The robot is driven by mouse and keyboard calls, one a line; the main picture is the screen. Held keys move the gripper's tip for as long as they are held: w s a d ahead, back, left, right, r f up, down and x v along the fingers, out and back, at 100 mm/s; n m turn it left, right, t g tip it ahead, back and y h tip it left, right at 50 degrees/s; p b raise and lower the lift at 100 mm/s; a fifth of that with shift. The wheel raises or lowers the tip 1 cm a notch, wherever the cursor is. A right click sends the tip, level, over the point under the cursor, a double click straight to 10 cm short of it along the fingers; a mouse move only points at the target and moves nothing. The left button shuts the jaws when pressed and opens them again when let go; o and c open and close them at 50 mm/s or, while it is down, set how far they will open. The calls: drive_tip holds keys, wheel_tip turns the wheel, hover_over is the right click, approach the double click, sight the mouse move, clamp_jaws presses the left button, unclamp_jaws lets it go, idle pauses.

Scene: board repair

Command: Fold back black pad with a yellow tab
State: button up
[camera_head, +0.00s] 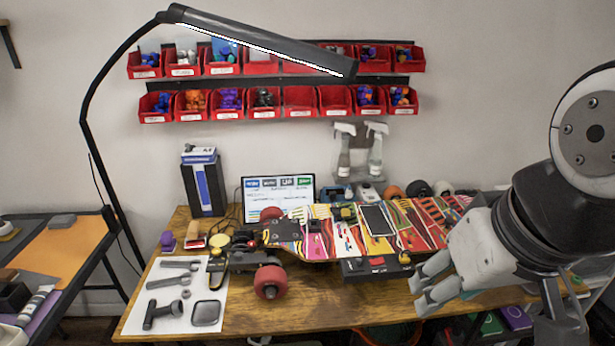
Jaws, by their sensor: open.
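A skateboard with a colourful striped deck (405,232) lies on the wooden workbench. A dark, flat patch that looks like the black pad (284,232) lies on the deck's left end, above the red wheels. Small yellow spots show at its left side, but I cannot tell which is the tab. My gripper (419,292) is at the right, in front of the board's front edge. Its grey fingers are apart and point left, with nothing seen between them. It is well to the right of the black pad. My arm hides the board's right end.
A white sheet (135,318) with grey tools lies at the bench's left. A red wheel (271,282) juts out at the front. A black lamp (262,45) arches overhead. A screen (278,193) and spray bottles (375,150) stand behind. A side table (65,255) is at left.

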drive_tip(key=w+a+f+m+g+y+b, duration=0.1)
drive_tip(key=w+a+f+y+b, duration=0.15)
drive_tip(key=w, duration=0.35)
drive_tip(key=w+a+f+m+g+y+b, duration=0.1)
drive_tip(key=w+f+m+y+b, duration=0.1)
drive_tip(key=w+f, duration=0.35)
drive_tip(key=m+t+y+b, duration=0.6)
drive_tip(key=m+t+b, duration=0.1)
drive_tip(key=m+b, duration=0.15)
approach(348, 212)
drive_tip(key=x, duration=1.1)
drive_tip(key=shift+b, duration=0.3)
drive_tip(key=shift+s, duration=0.1)
clamp_jaws()
